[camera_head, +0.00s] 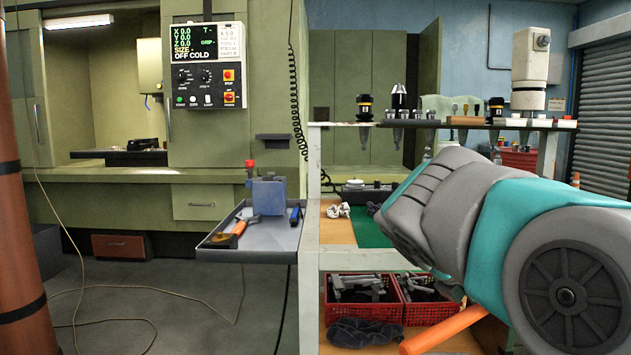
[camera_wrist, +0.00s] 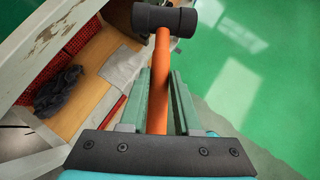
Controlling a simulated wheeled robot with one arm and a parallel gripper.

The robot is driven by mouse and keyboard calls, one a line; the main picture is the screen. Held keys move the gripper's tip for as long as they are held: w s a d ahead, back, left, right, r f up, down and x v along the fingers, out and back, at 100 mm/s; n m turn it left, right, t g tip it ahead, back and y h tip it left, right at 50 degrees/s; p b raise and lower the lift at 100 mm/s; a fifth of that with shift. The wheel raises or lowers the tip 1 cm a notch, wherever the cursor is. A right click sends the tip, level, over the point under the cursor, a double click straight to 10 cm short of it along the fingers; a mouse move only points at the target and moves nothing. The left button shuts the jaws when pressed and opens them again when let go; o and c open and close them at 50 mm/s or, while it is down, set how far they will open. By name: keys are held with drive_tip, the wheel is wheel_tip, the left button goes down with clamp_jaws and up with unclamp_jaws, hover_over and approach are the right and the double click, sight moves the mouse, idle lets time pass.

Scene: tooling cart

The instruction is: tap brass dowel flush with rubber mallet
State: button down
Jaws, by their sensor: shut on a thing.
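In the wrist view, my gripper (camera_wrist: 160,74) is shut on the orange handle of the rubber mallet (camera_wrist: 160,100). The handle runs between the two green fingers, and the black mallet head (camera_wrist: 165,18) lies beyond the fingertips. In the head view, part of the mallet's orange handle (camera_head: 445,328) shows below my arm at the lower right. The fingers and the mallet head are hidden there. I cannot make out the brass dowel in either view.
A side tray (camera_head: 245,253) holds a grey-blue block (camera_head: 269,194) and an orange-handled tool (camera_head: 237,230). The cart's top shelf (camera_head: 410,124) carries several tool holders. Red crates (camera_head: 430,310) stand low in the cart. In the wrist view, green floor (camera_wrist: 255,85) is clear at right.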

drive_tip(key=w+a+f+n+t+y, duration=0.1)
drive_tip(key=w+a+f+n+y, duration=0.1)
drive_tip(key=f, duration=0.7)
drive_tip(key=w+a+f+n+t+y, duration=0.1)
drive_tip(key=w+a+f+n+y, duration=0.2)
drive_tip(key=f, duration=0.6)
drive_tip(key=w+a+f+n+t+y, duration=0.2)
drive_tip(key=w+a+f+n, duration=0.2)
drive_tip(key=w+f+n, duration=0.2)
drive_tip(key=shift+w+a+f+n+y, duration=0.15)
drive_tip(key=shift+w+f, duration=0.4)
drive_tip(key=shift+f, duration=0.15)
drive_tip(key=shift+w+a+f+n+y, duration=0.1)
drive_tip(key=shift+w+f+n+y, duration=0.05)
drive_tip(key=shift+w+f, duration=0.45)
drive_tip(key=shift+s+f, duration=0.1)
drive_tip(key=shift+s, duration=0.1)
